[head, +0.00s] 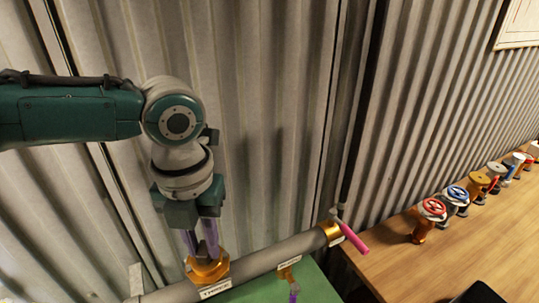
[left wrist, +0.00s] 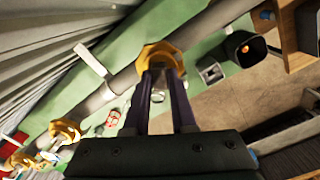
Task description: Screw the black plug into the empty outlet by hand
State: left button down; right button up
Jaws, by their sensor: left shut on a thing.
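The grey riser pipe (head: 262,258) runs along the bottom of the head view in front of the corrugated wall. A brass outlet (head: 207,271) stands on it, and it also shows in the left wrist view (left wrist: 158,54). My left gripper (head: 204,250) points down at this outlet, its purple fingers reaching its mouth. It is shut on a small dark thing, seemingly the black plug (head: 203,250), mostly hidden between the fingertips. I cannot tell whether the plug's thread sits in the outlet. My right gripper is out of view.
A brass fitting (head: 330,232) with a pink lever (head: 353,239) is at the pipe's right end. Several handwheel valves, one red (head: 433,208), stand on a wooden bench (head: 455,250) at right. The left wrist view shows a black bin (left wrist: 248,50) on the floor.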

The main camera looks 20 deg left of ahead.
pick_arm(q)
jog(key=m+b, duration=0.1)
jog(key=m, duration=0.2)
jog(key=shift+f, duration=0.1)
jog(key=shift+m, duration=1.2)
jog(key=m+b, duration=0.1)
jog(key=m, duration=0.2)
jog(key=shift+m+b, duration=0.3)
jog(key=shift+b, duration=0.05)
jog(key=m+b, duration=0.1)
jog(key=b, duration=0.2)
jog(key=shift+w+f+m, duration=0.1)
jog(key=shift+f+m, duration=0.05)
jog(key=shift+m, duration=0.25)
jog(key=shift+b, duration=0.5)
jog(key=shift+r, duration=0.25)
jog(key=c, duration=0.5)
grip_release()
